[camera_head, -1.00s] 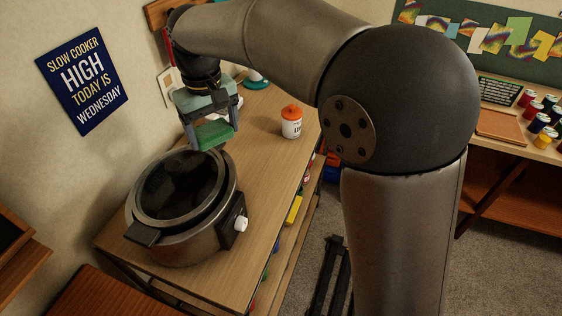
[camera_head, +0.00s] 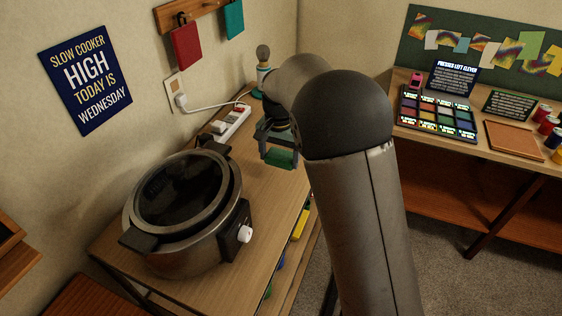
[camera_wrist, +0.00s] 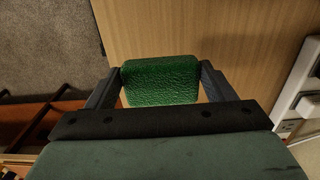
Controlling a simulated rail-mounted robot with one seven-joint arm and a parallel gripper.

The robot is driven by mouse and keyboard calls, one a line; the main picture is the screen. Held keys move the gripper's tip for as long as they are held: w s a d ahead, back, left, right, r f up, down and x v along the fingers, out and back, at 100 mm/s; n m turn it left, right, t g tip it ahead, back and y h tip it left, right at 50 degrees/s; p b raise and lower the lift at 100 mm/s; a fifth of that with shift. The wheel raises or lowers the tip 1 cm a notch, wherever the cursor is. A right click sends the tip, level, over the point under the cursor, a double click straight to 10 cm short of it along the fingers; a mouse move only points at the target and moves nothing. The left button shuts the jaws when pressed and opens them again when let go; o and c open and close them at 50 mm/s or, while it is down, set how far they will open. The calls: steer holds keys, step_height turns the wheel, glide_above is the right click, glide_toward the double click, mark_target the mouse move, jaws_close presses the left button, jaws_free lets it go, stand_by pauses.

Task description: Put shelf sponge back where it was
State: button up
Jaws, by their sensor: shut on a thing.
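A green shelf sponge (camera_head: 281,158) is held between the two fingers of my gripper (camera_head: 279,152), above the right edge of the wooden table. In the wrist view the sponge (camera_wrist: 160,80) sits between the fingers of my gripper (camera_wrist: 160,84), which are shut on its left and right sides. Bare wooden tabletop shows behind and below it. Part of the sponge's far side is hidden.
A slow cooker (camera_head: 184,205) stands on the near part of the table (camera_head: 262,205). A white power strip (camera_head: 232,122) lies behind it by the wall. Coloured items, one of them yellow (camera_head: 300,225), sit on the shelf below. Another desk (camera_head: 487,150) stands at right.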

mark_target(281, 150)
steer(key=w+f, duration=0.1)
steer(key=f, duration=0.1)
steer(key=w+f, duration=0.2)
steer(key=shift+d+p, duration=0.15)
steer(key=shift+p, duration=0.25)
steer(key=shift+f, duration=1.3)
steer(key=shift+f, duration=0.15)
steer(key=o, duration=0.9)
step_height(281, 150, up, 12)
steer(key=shift+r+b, duration=0.2)
steer(key=shift+b, duration=0.35)
